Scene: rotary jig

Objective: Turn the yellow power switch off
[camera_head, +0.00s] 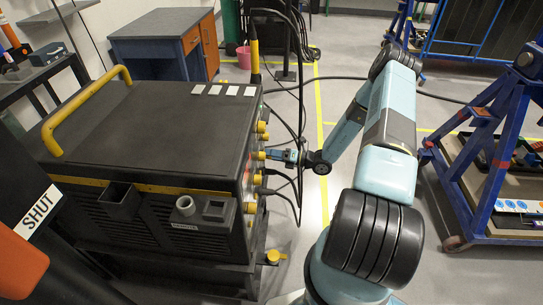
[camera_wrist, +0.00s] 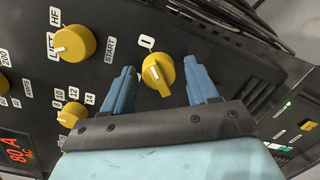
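The yellow power switch (camera_wrist: 158,76) is a round knob with a raised grip on the dark machine panel, with an "I" label (camera_wrist: 147,42) just above it in the wrist view. My gripper (camera_wrist: 162,88) is open, with one blue finger on each side of the switch and visible gaps between. In the head view my gripper (camera_head: 272,155) reaches the machine's right-hand panel from the right, and the switch itself is hidden there or cannot be told from the other knobs.
The black welding machine (camera_head: 150,120) has a yellow handle (camera_head: 85,105) on top. Another yellow knob (camera_wrist: 74,43) marked HF and LIFT and smaller knobs sit nearby. Cables (camera_head: 297,100) hang beside the panel. A blue rotary jig frame (camera_head: 490,165) stands at the right, with floor between.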

